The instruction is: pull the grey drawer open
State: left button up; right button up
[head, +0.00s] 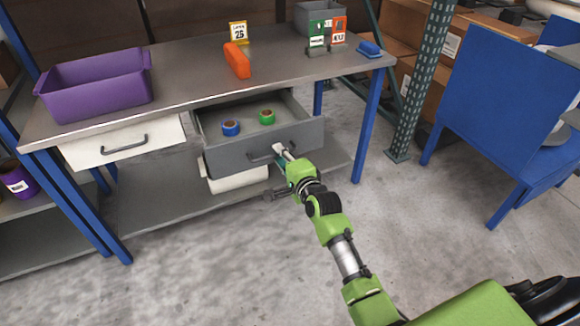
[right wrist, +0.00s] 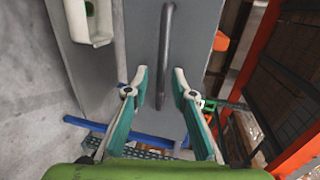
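The grey drawer (head: 225,158) under the bench is pulled out, its inside showing. A blue tape roll (head: 231,128) and a green tape roll (head: 267,117) lie in it. Its dark bar handle (head: 258,158) is on the front face. My right gripper (head: 283,152) is at the right end of the handle. In the right wrist view the handle (right wrist: 165,55) runs between the fingers of my right gripper (right wrist: 159,76), with gaps visible on both sides. The fingers are apart and do not appear to clamp it. My left gripper is not in view.
A closed white drawer (head: 124,141) is left of the grey one. The bench top (head: 190,72) holds a purple bin (head: 97,88), an orange object (head: 237,60) and a blue block (head: 369,49). A blue bench leg (head: 369,125) stands to the right. Open floor lies in front.

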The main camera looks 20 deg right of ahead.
jog(key=v, duration=1)
jog(key=shift+s, duration=0.3)
jog(key=shift+a, duration=0.1)
